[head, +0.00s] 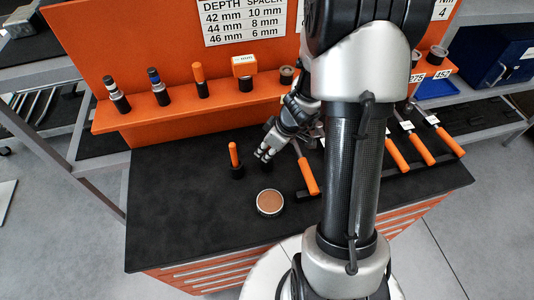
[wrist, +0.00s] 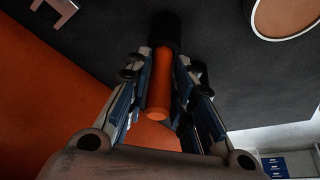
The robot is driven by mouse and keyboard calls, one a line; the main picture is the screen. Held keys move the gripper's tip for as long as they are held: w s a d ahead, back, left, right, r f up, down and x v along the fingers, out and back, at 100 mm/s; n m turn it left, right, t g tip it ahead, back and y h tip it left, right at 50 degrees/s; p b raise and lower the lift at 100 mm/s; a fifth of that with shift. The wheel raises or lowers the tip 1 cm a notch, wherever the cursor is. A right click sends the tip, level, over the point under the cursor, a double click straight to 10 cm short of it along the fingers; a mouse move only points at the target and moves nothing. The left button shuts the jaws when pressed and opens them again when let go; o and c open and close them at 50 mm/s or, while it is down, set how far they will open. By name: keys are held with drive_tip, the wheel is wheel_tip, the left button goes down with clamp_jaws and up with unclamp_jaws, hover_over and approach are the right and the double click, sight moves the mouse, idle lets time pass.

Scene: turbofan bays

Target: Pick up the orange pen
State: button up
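An orange pen (head: 234,155) stands upright in a small black holder (head: 237,171) on the dark bench top. A similar orange upright piece (head: 199,73) stands on the orange shelf behind it. My gripper (head: 262,155) is just right of the pen in the head view, with its fingers apart. In the wrist view, an orange cylinder (wrist: 158,90) with a black base shows between the two open fingers. A gap shows on both sides of it, and I cannot tell whether either finger touches it.
A round tin with a brown top (head: 269,202) sits in front on the bench. An orange-handled tool (head: 308,178) lies to the right, with several more beyond my arm. The orange shelf (head: 140,120) bounds the back. The bench's left part is clear.

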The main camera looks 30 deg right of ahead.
drive_tip(key=c, duration=0.4)
